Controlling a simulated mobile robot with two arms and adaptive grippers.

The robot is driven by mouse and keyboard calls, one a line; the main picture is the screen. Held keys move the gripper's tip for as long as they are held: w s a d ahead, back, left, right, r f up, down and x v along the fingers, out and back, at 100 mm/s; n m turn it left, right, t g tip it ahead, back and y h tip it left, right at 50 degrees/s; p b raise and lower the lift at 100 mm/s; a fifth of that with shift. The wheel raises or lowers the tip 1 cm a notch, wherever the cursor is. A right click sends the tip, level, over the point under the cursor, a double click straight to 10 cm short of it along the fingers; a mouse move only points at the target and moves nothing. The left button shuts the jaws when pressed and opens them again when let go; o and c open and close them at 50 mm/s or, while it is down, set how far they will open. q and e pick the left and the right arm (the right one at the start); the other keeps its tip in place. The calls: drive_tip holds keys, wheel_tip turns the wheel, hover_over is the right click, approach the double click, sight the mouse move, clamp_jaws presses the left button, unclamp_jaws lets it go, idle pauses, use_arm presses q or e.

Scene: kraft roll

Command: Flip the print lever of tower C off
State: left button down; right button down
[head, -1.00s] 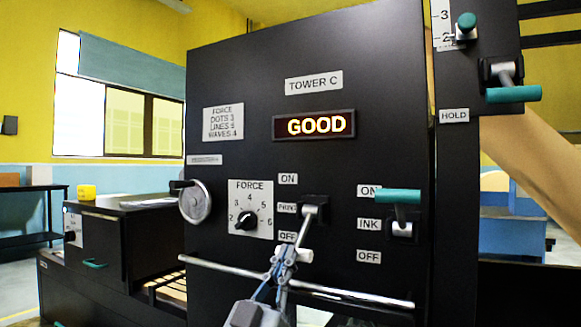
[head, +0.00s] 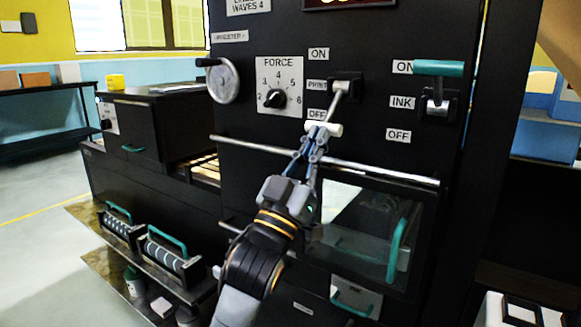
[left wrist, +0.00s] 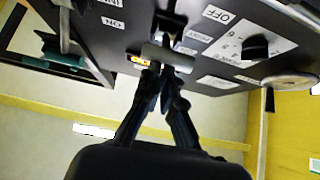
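The print lever (head: 339,104) of tower C has a grey shaft and a pale crossbar handle. It slants down from its black mount, and its handle hangs by the OFF label (head: 317,114). My left gripper (head: 315,138) is at the handle from below, its fingertips close together and overlapping it in view. In the left wrist view the pale handle (left wrist: 170,58) lies across the fingertips (left wrist: 160,75). The fingers look shut, with no clear sign of a grip around the bar. Exact contact cannot be told. My right gripper is not in view.
The teal-handled ink lever (head: 438,70) is to the right, its handle up by ON. The force knob (head: 275,98) and a handwheel (head: 223,81) are to the left. A metal rail (head: 380,173) runs across below, above a clear door with a teal handle (head: 400,245).

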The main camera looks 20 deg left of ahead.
use_arm(q)
drive_tip(key=v, duration=1.1)
drive_tip(key=shift+s+a, duration=0.2)
